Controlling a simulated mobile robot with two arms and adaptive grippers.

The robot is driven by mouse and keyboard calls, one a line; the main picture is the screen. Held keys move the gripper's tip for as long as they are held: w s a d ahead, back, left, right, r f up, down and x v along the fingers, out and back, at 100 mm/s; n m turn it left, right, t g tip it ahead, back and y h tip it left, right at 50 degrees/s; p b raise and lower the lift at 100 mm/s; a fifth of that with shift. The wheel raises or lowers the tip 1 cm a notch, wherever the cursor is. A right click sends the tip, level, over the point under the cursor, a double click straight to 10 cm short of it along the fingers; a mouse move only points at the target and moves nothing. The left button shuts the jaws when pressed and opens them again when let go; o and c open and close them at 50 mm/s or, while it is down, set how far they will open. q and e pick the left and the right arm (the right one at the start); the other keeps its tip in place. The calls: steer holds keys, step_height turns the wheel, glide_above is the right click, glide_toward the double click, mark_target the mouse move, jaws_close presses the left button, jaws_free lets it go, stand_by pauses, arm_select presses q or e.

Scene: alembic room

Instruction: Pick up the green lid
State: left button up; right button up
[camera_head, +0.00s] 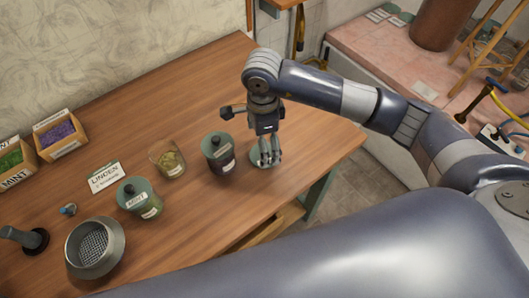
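A round green lid (256,159) lies on the wooden table near its right end, partly hidden by my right gripper (270,163). The gripper points down over the lid, with its fingers close together at the lid's middle. I cannot tell whether they are closed on a knob. An open glass jar (168,161) with yellow-green contents stands to the left, without a lid. Two other jars wear green lids with dark knobs: a dark jar (221,158) just left of the gripper and a labelled jar (146,204) farther left. My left gripper is out of view.
A white card (105,178), a metal sieve (94,247), a small blue-tipped item (69,209) and a dark-based tool (33,240) lie on the left of the table (190,90). Wooden boxes of purple (57,137) and green (11,163) herbs stand by the wall. The table's back middle is clear.

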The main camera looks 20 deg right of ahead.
steer(key=f+p, duration=0.1)
steer(key=f, duration=0.1)
steer(key=f+p, duration=0.1)
steer(key=shift+w+d+f, duration=0.2)
steer(key=shift+w+f, duration=0.15)
steer(key=shift+w, duration=0.05)
steer(key=shift+s+f, duration=0.1)
steer(key=shift+f, duration=0.75)
steer(key=c, duration=1)
steer(key=shift+c, duration=1.3)
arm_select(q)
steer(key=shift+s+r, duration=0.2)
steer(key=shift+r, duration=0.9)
arm_select(e)
steer(key=shift+s+f, duration=0.15)
steer(key=shift+c, duration=0.6)
